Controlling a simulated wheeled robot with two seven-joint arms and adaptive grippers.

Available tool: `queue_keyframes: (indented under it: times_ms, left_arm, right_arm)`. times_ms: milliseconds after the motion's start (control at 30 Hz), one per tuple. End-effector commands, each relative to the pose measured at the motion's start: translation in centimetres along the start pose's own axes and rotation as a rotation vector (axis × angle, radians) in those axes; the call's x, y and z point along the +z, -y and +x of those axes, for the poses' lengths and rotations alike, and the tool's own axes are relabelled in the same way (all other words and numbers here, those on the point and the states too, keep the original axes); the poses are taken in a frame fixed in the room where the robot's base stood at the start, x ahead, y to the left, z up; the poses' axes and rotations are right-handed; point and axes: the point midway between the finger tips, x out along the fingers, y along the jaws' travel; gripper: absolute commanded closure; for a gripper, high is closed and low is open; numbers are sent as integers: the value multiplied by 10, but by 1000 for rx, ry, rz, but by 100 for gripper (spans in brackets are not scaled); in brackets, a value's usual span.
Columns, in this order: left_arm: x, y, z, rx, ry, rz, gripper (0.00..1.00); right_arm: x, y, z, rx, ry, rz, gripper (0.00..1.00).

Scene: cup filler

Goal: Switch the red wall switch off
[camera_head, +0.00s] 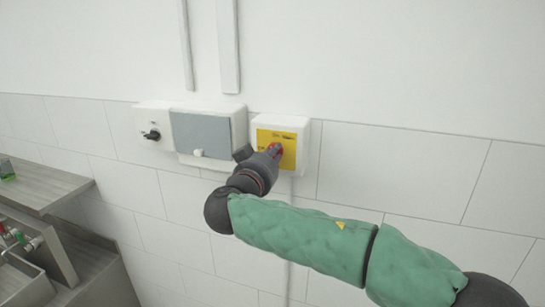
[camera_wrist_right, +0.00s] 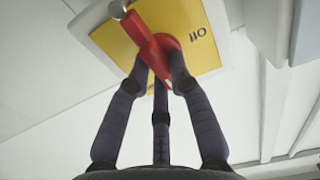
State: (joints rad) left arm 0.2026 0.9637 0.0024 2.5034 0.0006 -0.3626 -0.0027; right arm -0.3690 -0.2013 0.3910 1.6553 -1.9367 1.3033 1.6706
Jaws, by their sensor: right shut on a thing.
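The red wall switch (camera_head: 272,148) is a red rotary handle on a yellow plate (camera_head: 289,153), set on a white box (camera_head: 301,132) on the wall. In the right wrist view, the red handle (camera_wrist_right: 147,42) lies tilted across the yellow plate (camera_wrist_right: 203,27), which carries the word "Off" at its right. My right gripper (camera_head: 273,151) reaches the switch from the lower left. In the right wrist view its dark fingers (camera_wrist_right: 160,75) are closed around the lower part of the handle. My left gripper is not in view.
A white box with a grey panel (camera_head: 203,133) and a box with a black knob (camera_head: 152,134) are on the wall to the left. Conduits (camera_head: 228,45) run up the wall. A metal counter (camera_head: 45,187) stands at the left. The wall at the right is clear.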

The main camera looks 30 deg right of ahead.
Motion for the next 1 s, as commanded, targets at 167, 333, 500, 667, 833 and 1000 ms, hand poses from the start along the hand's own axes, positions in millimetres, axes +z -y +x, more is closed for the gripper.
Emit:
queue_keyframes:
  times_ms: [167,333,500,667,833,1000]
  left_arm:
    - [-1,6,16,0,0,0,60]
    - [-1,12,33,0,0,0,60]
    - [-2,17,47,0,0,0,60]
    - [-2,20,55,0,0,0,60]
    - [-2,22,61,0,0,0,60]
    - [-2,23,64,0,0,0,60]
  right_arm:
    - [3,1,0,-1,-1,-89,100]
    - [4,2,0,-1,-1,-228,100]
    - [2,3,0,0,0,-386,100]
    - [1,4,0,-1,-1,-541,100]
    - [1,6,0,-2,0,-704,100]
    - [0,6,0,-1,1,-865,100]
